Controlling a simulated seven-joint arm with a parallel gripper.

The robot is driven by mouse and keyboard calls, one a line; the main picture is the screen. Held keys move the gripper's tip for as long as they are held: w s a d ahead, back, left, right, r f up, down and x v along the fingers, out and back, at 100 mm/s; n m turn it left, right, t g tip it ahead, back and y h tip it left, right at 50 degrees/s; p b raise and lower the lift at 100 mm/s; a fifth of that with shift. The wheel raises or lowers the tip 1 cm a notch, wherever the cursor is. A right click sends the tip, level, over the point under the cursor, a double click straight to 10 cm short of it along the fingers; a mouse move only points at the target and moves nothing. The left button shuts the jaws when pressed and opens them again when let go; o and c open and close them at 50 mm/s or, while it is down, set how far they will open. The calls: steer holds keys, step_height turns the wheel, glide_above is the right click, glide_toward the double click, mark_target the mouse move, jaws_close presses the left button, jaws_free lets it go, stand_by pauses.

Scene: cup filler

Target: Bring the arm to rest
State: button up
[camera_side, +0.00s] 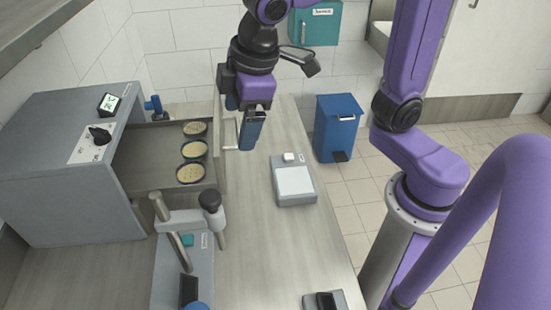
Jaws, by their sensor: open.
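My gripper (243,124) hangs from the purple and black wrist at the upper middle, pointing down over the bench. Its blue fingers are open, with nothing seen between them. It is just right of the open drawer (221,150) of the grey machine. The drawer holds several round dark cups with pale filling, and one of them is the near cup (190,173). I cannot tell whether the fingers touch the drawer front.
The grey machine (60,160) with a dial and small display stands at the left. A press with a lever (210,200) stands at the front. A flat scale (293,182) lies on the bench (240,270). A blue bin (337,125) stands on the floor behind.

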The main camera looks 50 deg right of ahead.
steer(key=s+d+f+g, duration=0.1)
steer(key=s+d+f, duration=0.3)
steer(key=s+d, duration=0.2)
steer(key=s+d+f+n+g, duration=0.1)
steer(key=s+d+f+g, duration=0.1)
steer(key=s+d, duration=0.5)
steer(key=shift+s+f, duration=0.9)
steer(key=shift+s, duration=0.25)
